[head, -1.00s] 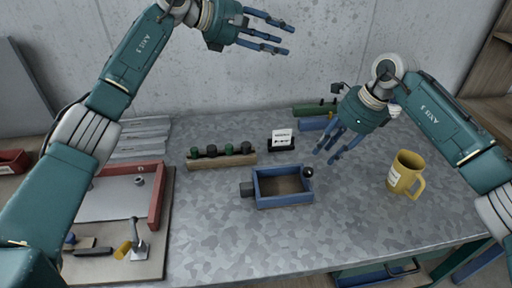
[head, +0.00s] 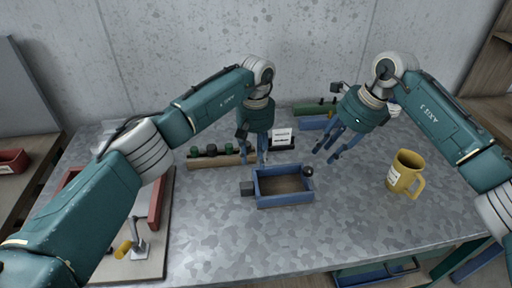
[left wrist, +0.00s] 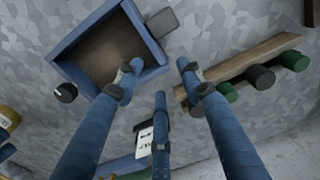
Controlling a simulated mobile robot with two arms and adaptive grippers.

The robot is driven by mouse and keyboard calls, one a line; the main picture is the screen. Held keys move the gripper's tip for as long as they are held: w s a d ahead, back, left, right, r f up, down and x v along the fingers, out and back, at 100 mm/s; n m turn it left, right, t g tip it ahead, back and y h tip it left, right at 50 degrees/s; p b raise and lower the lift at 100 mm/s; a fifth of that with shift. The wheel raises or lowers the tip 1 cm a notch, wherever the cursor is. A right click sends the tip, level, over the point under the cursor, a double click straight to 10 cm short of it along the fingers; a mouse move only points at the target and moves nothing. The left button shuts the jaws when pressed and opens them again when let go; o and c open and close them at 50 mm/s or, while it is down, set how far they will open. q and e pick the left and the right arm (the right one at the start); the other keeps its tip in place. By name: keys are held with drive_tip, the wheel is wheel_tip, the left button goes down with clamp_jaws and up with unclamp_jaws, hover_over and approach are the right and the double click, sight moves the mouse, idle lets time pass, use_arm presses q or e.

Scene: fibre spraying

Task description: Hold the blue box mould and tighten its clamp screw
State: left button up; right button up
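The blue box mould (head: 284,202) lies on the grey table, open at the top with a brown inside. A dark block (head: 247,188) is at its left side and a dark round knob (head: 308,172), seemingly the clamp screw, at its right back corner. The mould (left wrist: 75,42) and knob (left wrist: 64,92) also show in the left wrist view. My left gripper (head: 253,155) is open and points down behind the mould's left part, holding nothing. My right gripper (head: 331,155) is open and empty, behind and right of the knob, apart from it.
A wooden rack (head: 205,161) with green and black pegs stands close left of my left gripper. A small label stand (head: 282,138) is behind the mould. A yellow mug (head: 404,173) stands at the right. The table in front is clear.

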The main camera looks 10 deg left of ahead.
sight(256, 171)
use_arm(q)
wheel_tip(256, 171, down, 8)
drive_tip(key=shift+r, duration=0.25)
clamp_jaws()
idle(0.4)
